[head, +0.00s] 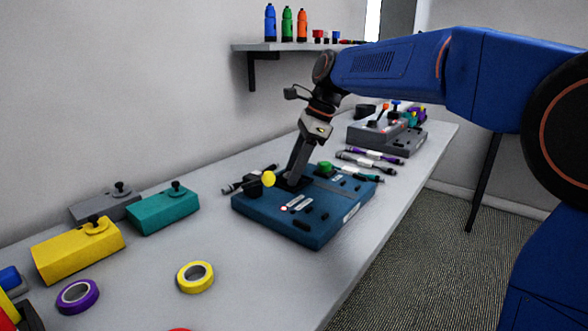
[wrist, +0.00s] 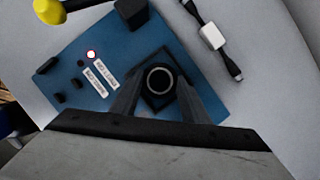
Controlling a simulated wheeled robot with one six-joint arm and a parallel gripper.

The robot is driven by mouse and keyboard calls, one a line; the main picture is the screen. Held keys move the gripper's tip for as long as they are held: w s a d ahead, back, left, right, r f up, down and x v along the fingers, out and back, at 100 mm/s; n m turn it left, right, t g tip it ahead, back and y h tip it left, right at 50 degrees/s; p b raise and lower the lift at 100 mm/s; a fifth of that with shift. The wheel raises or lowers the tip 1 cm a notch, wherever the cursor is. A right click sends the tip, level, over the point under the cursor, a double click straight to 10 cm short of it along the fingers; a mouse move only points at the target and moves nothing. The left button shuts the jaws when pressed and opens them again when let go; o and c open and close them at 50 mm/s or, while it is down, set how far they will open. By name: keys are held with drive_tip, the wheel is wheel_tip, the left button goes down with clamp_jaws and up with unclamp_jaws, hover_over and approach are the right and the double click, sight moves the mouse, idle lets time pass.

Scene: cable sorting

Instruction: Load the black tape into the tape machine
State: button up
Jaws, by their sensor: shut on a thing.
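The blue tape machine (head: 318,232) sits on the bench in the middle of the head view and fills much of the wrist view (wrist: 120,42). It has a yellow knob (head: 269,179), a red-ringed light (wrist: 91,54) and two white labels. My gripper (head: 290,181) reaches down over its far left part. In the wrist view my gripper (wrist: 160,88) is shut on the black tape (wrist: 160,97), a dark roll with a pale inner ring. The tape is over a dark square part of the machine. I cannot tell whether it touches that part.
Yellow (head: 78,252), teal (head: 163,211) and grey (head: 105,207) boxes stand at left. Purple (head: 77,296) and yellow (head: 195,277) tape rolls lie in front. Cables (head: 372,158) and a grey device (head: 385,135) are beyond the machine. The bench right of the yellow roll is clear.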

drive_tip(key=o, duration=0.7)
drive_tip(key=shift+f, duration=0.1)
drive_tip(key=shift+o, duration=0.2)
drive_tip(key=v, duration=1.2)
drive_tip(key=s+d+f+n+t, duration=0.1)
drive_tip(key=s+d+f+n, duration=0.1)
drive_tip(key=s+d+f, duration=0.1)
drive_tip(key=s+d+f+n+t+h, duration=0.1)
drive_tip(key=s+d+f+n, duration=0.1)
drive_tip(key=s+d, duration=0.4)
drive_tip(key=s+d+f+n+t, duration=0.1)
drive_tip(key=s+d+f+n, duration=0.2)
drive_tip(key=s+d, duration=0.1)
drive_tip(key=shift+s+d+f+h, duration=0.35)
drive_tip(key=shift+s+d+h, duration=0.05)
drive_tip(key=shift+s, duration=0.25)
drive_tip(key=s+d+f+n+t+h, duration=0.1)
drive_tip(key=s+d+f+n, duration=0.3)
drive_tip(key=s+f, duration=0.4)
drive_tip(key=s+d+f+n+t+h, duration=0.1)
drive_tip(key=s+d+f+n, duration=0.4)
drive_tip(key=s+f, duration=0.3)
wheel_tip(320, 180, down, 2)
drive_tip(key=shift+s+d+f+n+h, duration=0.2)
drive_tip(key=shift+s+d+n+h, duration=0.15)
drive_tip(key=shift+d, duration=0.35)
